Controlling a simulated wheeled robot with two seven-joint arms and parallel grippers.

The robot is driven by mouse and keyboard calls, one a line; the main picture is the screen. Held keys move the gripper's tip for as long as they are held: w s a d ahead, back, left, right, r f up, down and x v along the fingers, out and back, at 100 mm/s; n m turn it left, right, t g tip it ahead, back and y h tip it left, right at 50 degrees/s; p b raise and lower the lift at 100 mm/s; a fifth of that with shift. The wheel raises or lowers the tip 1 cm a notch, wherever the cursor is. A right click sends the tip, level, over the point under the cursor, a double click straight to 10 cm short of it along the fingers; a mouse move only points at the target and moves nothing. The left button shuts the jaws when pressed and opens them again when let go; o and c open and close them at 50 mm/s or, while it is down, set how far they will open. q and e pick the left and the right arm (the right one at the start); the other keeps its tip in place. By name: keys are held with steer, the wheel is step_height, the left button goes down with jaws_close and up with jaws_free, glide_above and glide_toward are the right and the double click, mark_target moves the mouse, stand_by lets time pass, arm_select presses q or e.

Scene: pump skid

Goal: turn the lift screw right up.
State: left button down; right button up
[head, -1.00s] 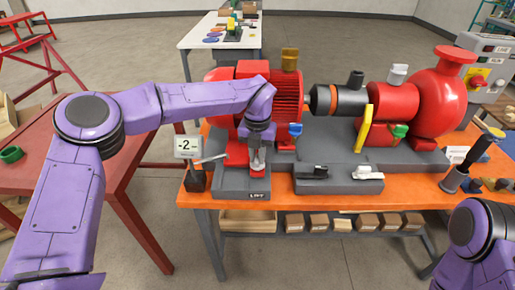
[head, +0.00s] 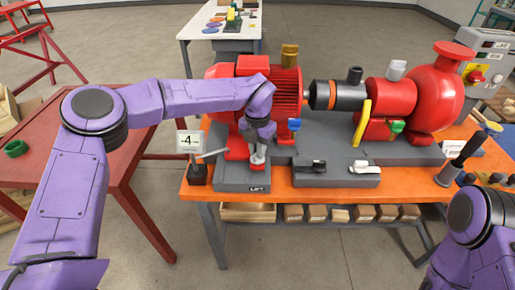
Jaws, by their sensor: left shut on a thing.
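My left gripper (head: 258,158) points down at the front left corner of the red motor (head: 285,95), just behind the "LIFT" label (head: 258,189) on the grey base. Its fingers are shut on the lift screw there. The gripper hides most of the screw, so I cannot tell its height. My right gripper is out of view; only part of my right arm shows at the lower right.
A grey lever (head: 211,153) is beside the display's dark stand (head: 197,173). A grey block with a black and a white clamp (head: 338,175) sits to the right on the orange bench (head: 410,183). The red pump (head: 438,95) and yellow handle (head: 361,122) are farther right.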

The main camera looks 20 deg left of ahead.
arm_select(q)
steer(key=shift+w+r, duration=0.1)
steer(key=c, duration=1.1)
jaws_free()
step_height(320, 180, up, 10)
steer(key=shift+r+b, duration=0.25)
steer(key=shift+b, duration=0.75)
